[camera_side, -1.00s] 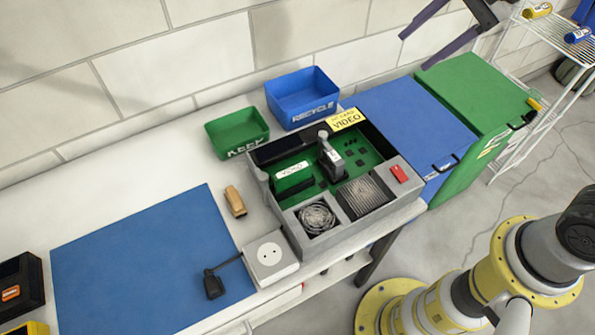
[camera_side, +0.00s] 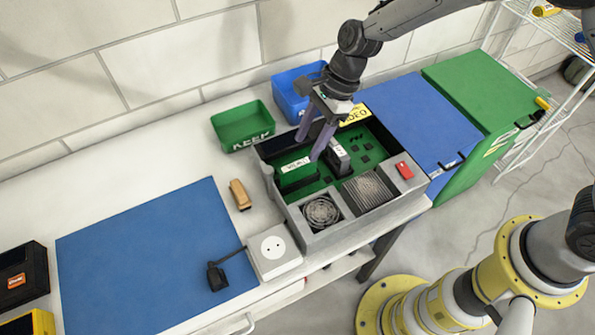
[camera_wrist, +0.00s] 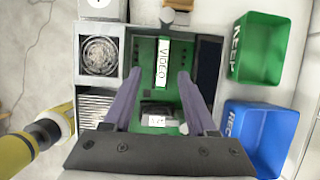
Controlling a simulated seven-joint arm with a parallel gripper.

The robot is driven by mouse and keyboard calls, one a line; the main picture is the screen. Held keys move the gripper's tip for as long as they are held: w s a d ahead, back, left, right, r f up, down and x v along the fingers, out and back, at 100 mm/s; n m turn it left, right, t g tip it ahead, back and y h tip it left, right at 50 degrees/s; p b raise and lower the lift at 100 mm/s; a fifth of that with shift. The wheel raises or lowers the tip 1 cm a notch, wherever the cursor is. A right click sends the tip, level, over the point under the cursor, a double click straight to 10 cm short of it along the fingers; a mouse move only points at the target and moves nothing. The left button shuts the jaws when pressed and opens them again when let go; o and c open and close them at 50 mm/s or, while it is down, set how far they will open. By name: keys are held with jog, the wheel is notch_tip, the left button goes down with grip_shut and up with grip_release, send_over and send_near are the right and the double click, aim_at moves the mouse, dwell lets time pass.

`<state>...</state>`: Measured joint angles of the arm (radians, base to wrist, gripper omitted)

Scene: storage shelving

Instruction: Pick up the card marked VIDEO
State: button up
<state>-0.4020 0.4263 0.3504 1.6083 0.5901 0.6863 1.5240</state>
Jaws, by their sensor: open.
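The green card with a white VIDEO label (camera_wrist: 162,64) stands on the green board inside the open grey case (camera_side: 291,205). It also shows in the side view (camera_side: 299,173), toward the left of the board. My gripper (camera_side: 308,149) is open and empty, pointing down over the case close to this card. In the wrist view my gripper's fingers (camera_wrist: 159,75) lie to either side of the card, apart from it. I cannot tell the remaining height. A second, dark grey card with a small white label (camera_side: 339,158) stands to its right, partly hidden by a finger.
A fan (camera_side: 321,212), a finned block (camera_side: 368,188) and a red part (camera_side: 404,170) sit in the case. A yellow VIDEO sign (camera_side: 355,115) is at its back edge. Green KEEP bin (camera_side: 240,122) and blue RECYCLE bin (camera_side: 288,98) stand behind. The blue mat (camera_side: 140,255) is mostly clear.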

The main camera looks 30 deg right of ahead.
aim_at(298, 163)
jog(key=x, duration=0.3)
jog(key=shift+d+x, duration=0.15)
jog(key=shift+x, duration=1.15)
jog(key=shift+d+x, duration=0.1)
jog(key=shift+x, duration=1.2)
jog(key=shift+w+f, duration=0.15)
jog(key=shift+w, duration=0.05)
grip_shut()
